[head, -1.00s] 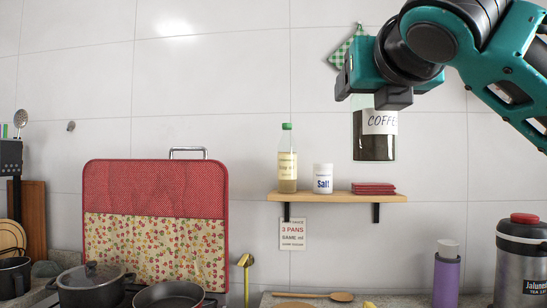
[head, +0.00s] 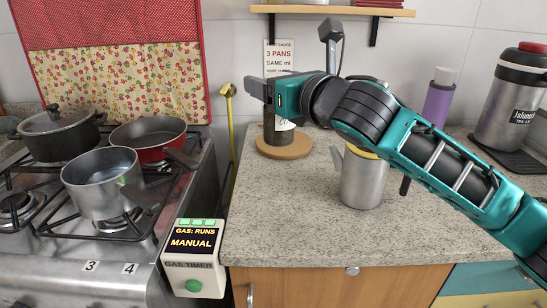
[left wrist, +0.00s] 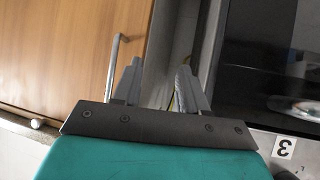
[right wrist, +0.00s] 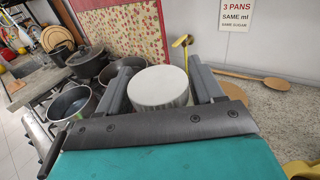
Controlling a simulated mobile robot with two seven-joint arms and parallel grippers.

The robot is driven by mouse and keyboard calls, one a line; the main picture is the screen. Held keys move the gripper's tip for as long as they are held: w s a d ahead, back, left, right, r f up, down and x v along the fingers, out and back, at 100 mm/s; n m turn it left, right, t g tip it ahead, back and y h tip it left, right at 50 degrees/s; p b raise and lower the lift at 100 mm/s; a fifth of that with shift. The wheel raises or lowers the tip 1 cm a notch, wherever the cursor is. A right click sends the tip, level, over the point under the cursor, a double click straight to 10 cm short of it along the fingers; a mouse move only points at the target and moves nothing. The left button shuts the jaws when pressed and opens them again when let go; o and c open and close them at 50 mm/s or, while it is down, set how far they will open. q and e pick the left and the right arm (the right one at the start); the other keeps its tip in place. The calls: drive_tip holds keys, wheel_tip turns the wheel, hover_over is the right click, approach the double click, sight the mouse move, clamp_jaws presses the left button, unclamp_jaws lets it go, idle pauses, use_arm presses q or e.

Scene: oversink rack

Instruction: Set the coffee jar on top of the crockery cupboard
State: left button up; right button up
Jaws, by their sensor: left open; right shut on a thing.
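The coffee jar (head: 279,134) is dark, with a white label partly hidden by my right gripper. My right gripper (head: 262,92) is shut on its upper part. The jar is upright, its bottom at the round wooden board (head: 299,150) on the counter; I cannot tell if it touches. In the right wrist view its pale round lid (right wrist: 159,87) sits between the fingers. My left gripper (left wrist: 160,72) is open and empty, facing a wooden cupboard door (left wrist: 65,50); it is outside the head view. I cannot tell which piece is the crockery cupboard.
A metal pot with a yellow rim (head: 362,178) stands right of the board, under my right arm. A purple bottle (head: 437,105) and a steel flask (head: 511,108) stand behind. A shelf (head: 335,11) is above. The stove with pans (head: 103,183) is left. The front counter (head: 290,220) is clear.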

sight(274, 128)
wheel_tip(274, 128, down, 8)
drive_tip(key=shift+f+b, duration=0.2)
drive_tip(key=shift+b, duration=0.75)
use_arm(q)
drive_tip(key=f, duration=0.1)
drive_tip(key=f+b, duration=0.1)
drive_tip(key=f, duration=0.1)
drive_tip(key=shift+w+d, duration=0.15)
drive_tip(key=shift+w, duration=0.1)
use_arm(e)
wheel_tip(274, 128, down, 5)
drive_tip(key=shift+f, duration=0.1)
drive_tip(key=shift+f, duration=0.2)
drive_tip(key=o, duration=1.3)
